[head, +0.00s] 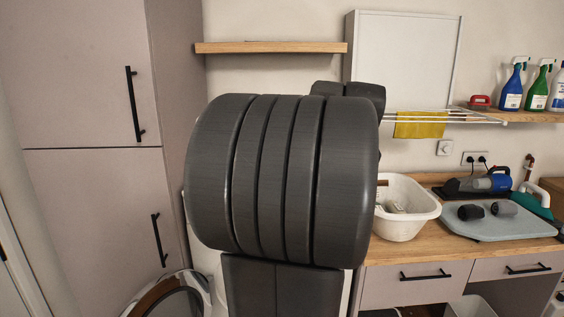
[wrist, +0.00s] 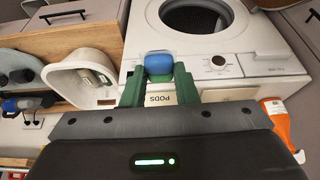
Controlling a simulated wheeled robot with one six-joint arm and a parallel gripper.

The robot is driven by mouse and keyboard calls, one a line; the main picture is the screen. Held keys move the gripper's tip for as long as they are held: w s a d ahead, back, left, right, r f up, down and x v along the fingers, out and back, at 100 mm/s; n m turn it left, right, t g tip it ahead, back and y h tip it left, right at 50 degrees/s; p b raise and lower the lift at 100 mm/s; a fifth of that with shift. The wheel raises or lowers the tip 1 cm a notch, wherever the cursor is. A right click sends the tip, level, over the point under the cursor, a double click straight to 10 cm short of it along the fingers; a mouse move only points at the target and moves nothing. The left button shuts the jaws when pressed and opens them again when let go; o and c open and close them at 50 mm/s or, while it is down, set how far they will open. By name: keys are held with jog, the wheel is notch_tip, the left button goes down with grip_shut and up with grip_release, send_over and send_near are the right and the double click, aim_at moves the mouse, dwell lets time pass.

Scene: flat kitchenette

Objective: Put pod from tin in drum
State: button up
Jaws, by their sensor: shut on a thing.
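My gripper (wrist: 159,76) shows in the wrist view with its green fingers shut on a blue and white pod (wrist: 158,63). The pod is held clear of the tin (wrist: 160,99), a pale box labelled PODS, seen between the fingers and partly hidden by them. The white washing machine (wrist: 262,62) lies beyond, and its dark round drum (wrist: 197,16) shows at the top of the wrist view, past the pod. In the head view my arm hides the gripper, the pod, the tin and most of the machine. The round machine door (head: 155,293) stands open at the lower left.
A white basin (head: 405,225) with things in it stands on the wooden counter (head: 450,262). A grey mat (head: 500,228) with two dark objects lies right of it. An orange bottle (wrist: 279,126) is at the wrist view's right. Tall cabinets (head: 80,190) stand at left.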

jog(key=w+a+f, duration=0.2)
jog(key=a+f, duration=0.2)
jog(key=f, duration=0.8)
jog(key=w+a+f, duration=0.3)
jog(key=a+f, duration=0.2)
jog(key=f, duration=0.8)
jog(key=w+a+f, duration=0.3)
jog(key=a+f, duration=0.2)
jog(key=f, duration=0.8)
jog(key=shift+a+m, duration=0.2)
jog(key=shift+m, duration=0.1)
jog(key=shift+s+d+f, duration=0.1)
jog(key=shift+s+f, duration=0.05)
jog(key=shift+f, duration=0.05)
